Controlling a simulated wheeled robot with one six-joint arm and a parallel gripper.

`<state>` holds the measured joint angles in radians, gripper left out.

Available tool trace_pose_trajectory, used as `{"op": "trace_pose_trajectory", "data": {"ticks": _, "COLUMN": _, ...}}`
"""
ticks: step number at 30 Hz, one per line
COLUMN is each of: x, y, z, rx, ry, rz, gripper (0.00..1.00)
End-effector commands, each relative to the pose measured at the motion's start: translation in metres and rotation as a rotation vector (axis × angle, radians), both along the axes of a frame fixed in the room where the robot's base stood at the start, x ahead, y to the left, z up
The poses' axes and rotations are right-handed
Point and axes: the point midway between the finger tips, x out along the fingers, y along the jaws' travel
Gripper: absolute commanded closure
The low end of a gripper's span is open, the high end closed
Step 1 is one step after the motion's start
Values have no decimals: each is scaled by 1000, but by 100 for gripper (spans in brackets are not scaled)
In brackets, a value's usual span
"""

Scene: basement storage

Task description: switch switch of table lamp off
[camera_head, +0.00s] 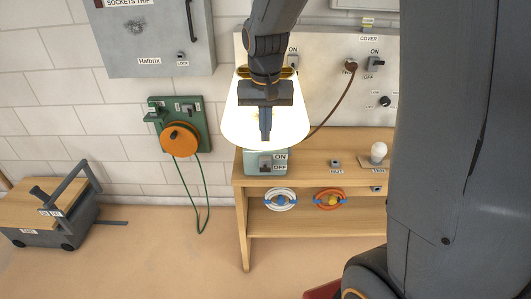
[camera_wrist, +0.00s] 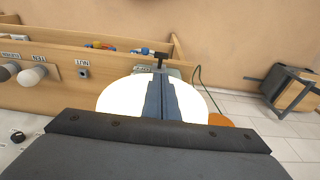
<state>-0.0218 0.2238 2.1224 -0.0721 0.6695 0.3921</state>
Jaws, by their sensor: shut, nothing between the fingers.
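The table lamp stands on the left end of the wooden bench, its white shade (camera_head: 238,118) glowing brightly. Its pale grey-green base (camera_head: 252,160) carries a dark switch (camera_head: 265,164) beside ON and OFF labels, ON above OFF. My gripper (camera_head: 265,138) is shut and empty, pointing down in front of the shade in the head view, with its tips above the switch. In the wrist view, the closed fingers (camera_wrist: 158,76) cover the middle of the glowing shade (camera_wrist: 118,98). The dark switch (camera_wrist: 160,56) shows just beyond the tips. I cannot tell whether they touch.
The wooden bench (camera_head: 320,160) holds a white bulb (camera_head: 379,150) at right; its lower shelf holds a white coil (camera_head: 280,199) and an orange coil (camera_head: 331,199). A green panel with an orange reel (camera_head: 180,139) hangs on the wall. A toolbox (camera_head: 50,215) stands at left.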

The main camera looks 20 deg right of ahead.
Motion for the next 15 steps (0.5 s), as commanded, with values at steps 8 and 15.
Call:
{"op": "trace_pose_trajectory", "data": {"ticks": 8, "x": 0, "y": 1, "z": -1, "rx": 0, "ry": 0, "rz": 2, "gripper": 100}}
{"op": "trace_pose_trajectory", "data": {"ticks": 15, "x": 2, "y": 0, "z": -23, "rx": 0, "ry": 3, "rz": 3, "gripper": 100}}
